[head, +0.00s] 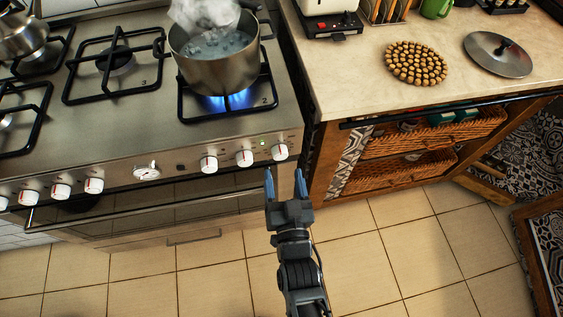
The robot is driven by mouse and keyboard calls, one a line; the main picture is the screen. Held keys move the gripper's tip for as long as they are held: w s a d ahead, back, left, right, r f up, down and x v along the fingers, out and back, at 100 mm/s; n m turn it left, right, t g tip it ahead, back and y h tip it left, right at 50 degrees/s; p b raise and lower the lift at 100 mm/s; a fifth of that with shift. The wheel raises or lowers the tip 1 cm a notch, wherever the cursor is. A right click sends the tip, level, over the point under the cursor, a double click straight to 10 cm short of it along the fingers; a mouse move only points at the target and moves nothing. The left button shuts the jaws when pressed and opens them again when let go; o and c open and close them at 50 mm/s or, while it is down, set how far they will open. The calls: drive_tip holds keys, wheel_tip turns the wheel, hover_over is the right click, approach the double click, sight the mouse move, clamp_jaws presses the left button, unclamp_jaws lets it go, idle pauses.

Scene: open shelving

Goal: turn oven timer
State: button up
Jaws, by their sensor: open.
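The oven (175,218) has a steel front panel with a row of white knobs with red marks. The oven timer (147,171) looks like the wider white dial near the middle of that panel, with a small pointer. My gripper (285,184) is open and empty, with two blue fingertips pointing up toward the panel's right end. It is just below the rightmost knob (280,152) and well to the right of the timer dial. Whether the fingertips touch the panel cannot be told. Nothing covers the timer dial.
A steaming pot (218,62) stands on a lit burner with a blue flame at the right of the stove. A counter (345,85) to the right holds a round cork trivet (416,63) and a lid (497,54). The tiled floor (215,280) in front is clear.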

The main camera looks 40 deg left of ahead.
sight(280, 158)
drive_tip(key=shift+x, duration=2.2)
